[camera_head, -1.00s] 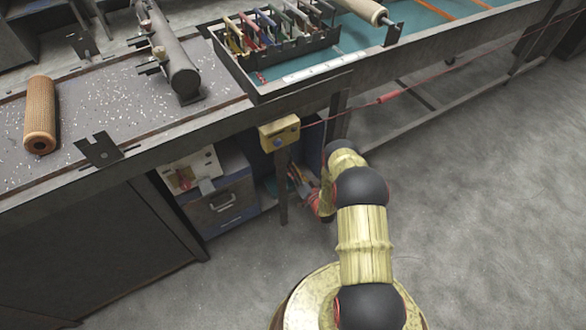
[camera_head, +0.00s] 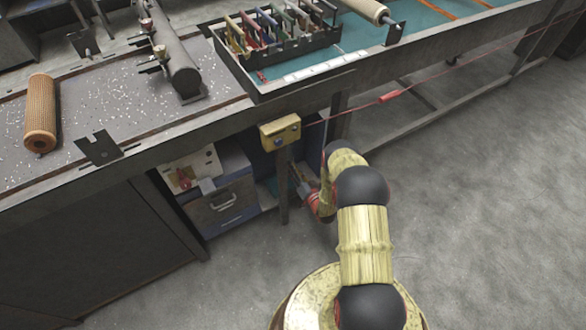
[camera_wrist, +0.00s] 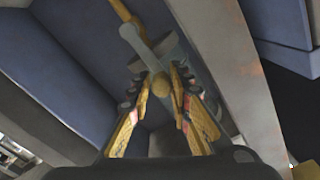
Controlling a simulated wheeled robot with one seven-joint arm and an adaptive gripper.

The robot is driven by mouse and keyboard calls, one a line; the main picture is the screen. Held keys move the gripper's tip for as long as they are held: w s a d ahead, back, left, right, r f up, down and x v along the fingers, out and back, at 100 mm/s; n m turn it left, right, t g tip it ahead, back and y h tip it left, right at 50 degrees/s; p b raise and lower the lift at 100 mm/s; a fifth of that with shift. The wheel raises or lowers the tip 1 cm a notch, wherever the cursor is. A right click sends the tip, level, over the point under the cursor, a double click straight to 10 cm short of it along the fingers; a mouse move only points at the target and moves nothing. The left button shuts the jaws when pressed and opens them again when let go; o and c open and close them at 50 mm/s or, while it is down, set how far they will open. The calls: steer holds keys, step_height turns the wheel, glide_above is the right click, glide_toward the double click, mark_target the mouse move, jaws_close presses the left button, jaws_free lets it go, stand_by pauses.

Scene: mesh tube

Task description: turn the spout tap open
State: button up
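The spout tap shows in the wrist view as a yellow bent spout (camera_wrist: 124,12) at the top, a pale grey crossed handle (camera_wrist: 138,45) and a round yellow knob (camera_wrist: 160,85) in front. My gripper (camera_wrist: 161,80) has its two yellow-padded fingers on either side of the knob, very near it. I cannot tell whether both fingers press on it. In the head view my gripper (camera_head: 303,188) reaches low under the workbench, partly hidden by my arm. The tap cannot be made out there.
The workbench (camera_head: 225,122) edge runs above my arm. A yellow box (camera_head: 280,132) hangs by a bench leg (camera_head: 283,190), close left of my gripper. A drawer cabinet (camera_head: 224,205) stands left under the bench. A red cable (camera_head: 390,97) runs right. The floor at right is clear.

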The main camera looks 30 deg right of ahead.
steer(key=shift+o, duration=0.7)
steer(key=shift+a+r, duration=0.1)
steer(key=shift+a, duration=0.05)
steer(key=shift+s, duration=0.1)
steer(key=s, duration=1.1)
steer(key=shift+s+d, duration=0.35)
steer(key=shift+s, duration=0.05)
steer(key=shift+f, duration=0.2)
